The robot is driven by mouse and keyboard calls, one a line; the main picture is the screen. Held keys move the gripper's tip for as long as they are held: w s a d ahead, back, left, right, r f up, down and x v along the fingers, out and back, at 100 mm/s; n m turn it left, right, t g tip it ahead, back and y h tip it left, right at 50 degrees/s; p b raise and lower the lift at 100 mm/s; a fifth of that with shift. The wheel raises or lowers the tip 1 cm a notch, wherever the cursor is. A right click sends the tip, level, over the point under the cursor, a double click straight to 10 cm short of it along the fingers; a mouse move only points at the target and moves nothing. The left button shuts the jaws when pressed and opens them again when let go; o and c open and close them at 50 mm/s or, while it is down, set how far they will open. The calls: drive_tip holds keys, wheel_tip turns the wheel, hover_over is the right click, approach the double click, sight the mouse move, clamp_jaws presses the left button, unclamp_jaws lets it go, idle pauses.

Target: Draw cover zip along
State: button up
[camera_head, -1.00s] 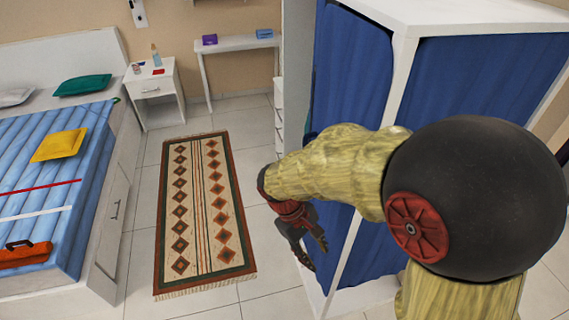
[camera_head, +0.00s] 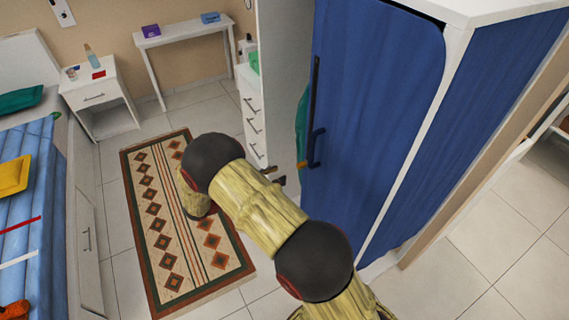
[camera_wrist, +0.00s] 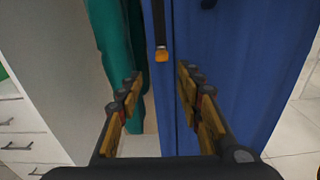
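The blue wardrobe cover (camera_head: 375,110) hangs on a white-framed wardrobe. A dark zip strip runs down near its left edge in the head view, with a dark handle-like piece (camera_head: 318,148) and a small orange pull (camera_head: 302,164) low on it. In the wrist view, a dark strap ends in the orange pull (camera_wrist: 161,55), just beyond my fingertips and roughly centred between them. My gripper (camera_wrist: 159,76) is open, with nothing visible between its fingers. In the head view my gripper (camera_head: 274,175) is mostly hidden by my arm, left of the pull.
A green garment (camera_wrist: 113,45) hangs in the opening left of the cover. White drawers (camera_head: 252,115) stand left of the wardrobe. Tiled floor is clear at the right.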

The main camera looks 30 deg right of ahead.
sight(297, 166)
drive_tip(key=shift+d+r+b, duration=0.25)
drive_tip(key=shift+d+b, duration=0.15)
drive_tip(key=shift+d, duration=1.6)
drive_tip(key=shift+d+r+b, duration=0.2)
drive_tip(key=shift+d+b, duration=0.15)
drive_tip(key=shift+d, duration=1.65)
drive_tip(key=shift+c, duration=0.8)
drive_tip(key=c, duration=0.8)
